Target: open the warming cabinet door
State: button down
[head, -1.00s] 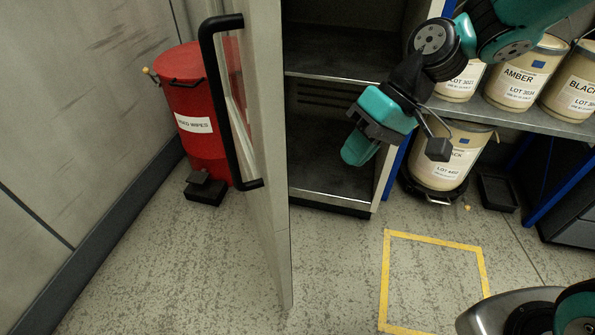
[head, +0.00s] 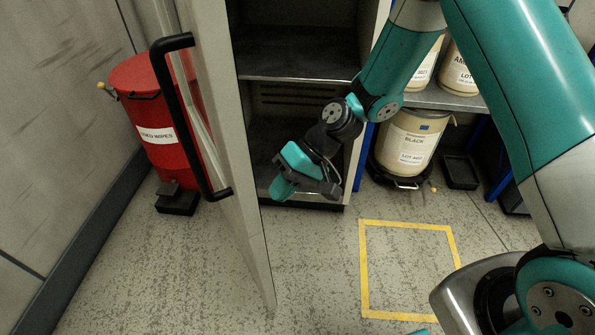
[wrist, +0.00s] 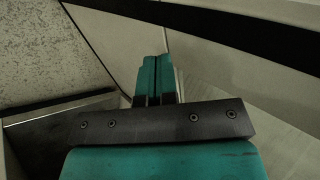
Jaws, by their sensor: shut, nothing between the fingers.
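The warming cabinet door (head: 233,150) stands swung out from the cabinet, its edge towards me, with a black bar handle (head: 184,120) on its left, outer face. The cabinet's dark interior (head: 296,50) shows to the right of the door, with a shelf (head: 300,74) and no goods visible. My gripper (head: 282,190) is in front of the lower opening, on the door's inner side, pointing down and left. I cannot tell whether it touches the door. In the wrist view its two teal fingers (wrist: 156,78) are together with nothing between them.
A red used-wipes bin (head: 155,125) with a pedal stands behind the door by the left wall. Labelled drums (head: 411,140) stand at the right on and under a shelf (head: 440,98). A yellow square (head: 363,270) marks clear floor in front.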

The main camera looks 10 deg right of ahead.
jog(key=shift+s+a+r, duration=0.1)
jog(key=shift+s+a, duration=0.15)
jog(key=shift+a, duration=0.65)
jog(key=shift+s+a+r, duration=0.1)
jog(key=shift+s+a, duration=0.1)
jog(key=shift+a, duration=0.65)
jog(key=shift+a, duration=0.1)
